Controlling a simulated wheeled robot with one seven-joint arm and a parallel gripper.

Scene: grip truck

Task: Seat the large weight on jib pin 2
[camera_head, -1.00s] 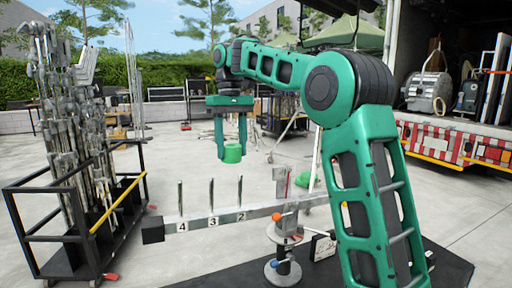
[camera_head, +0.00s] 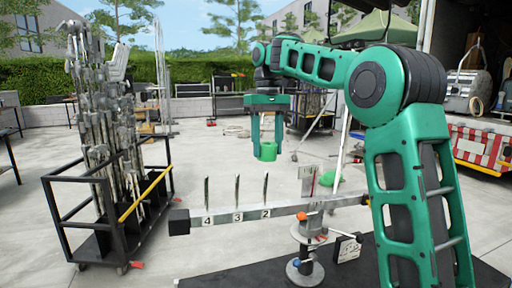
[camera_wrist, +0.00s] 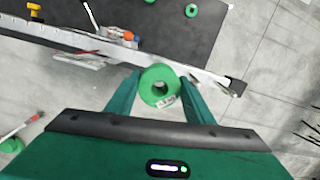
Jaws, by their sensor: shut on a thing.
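My gripper (camera_head: 267,140) is shut on a green ring-shaped weight (camera_head: 266,153), its fingers on either side. In the wrist view the weight (camera_wrist: 148,88) shows its round hole and a white label too small to read. In the head view the weight hangs just above the tip of jib pin 2 (camera_head: 265,188), nearly in line with it and apart from it. Depth between them is hard to judge. Pin 2 is upright on the grey jib (camera_head: 280,210), above the label 2. In the wrist view the weight and gripper hide the pins.
Pins 3 (camera_head: 237,190) and 4 (camera_head: 206,192) stand left of pin 2. A black block (camera_head: 179,222) caps the jib's left end. The jib's post (camera_head: 305,245) has an orange knob. Another green ring (camera_wrist: 191,10) lies on the black base. A loaded black cart (camera_head: 110,205) stands left.

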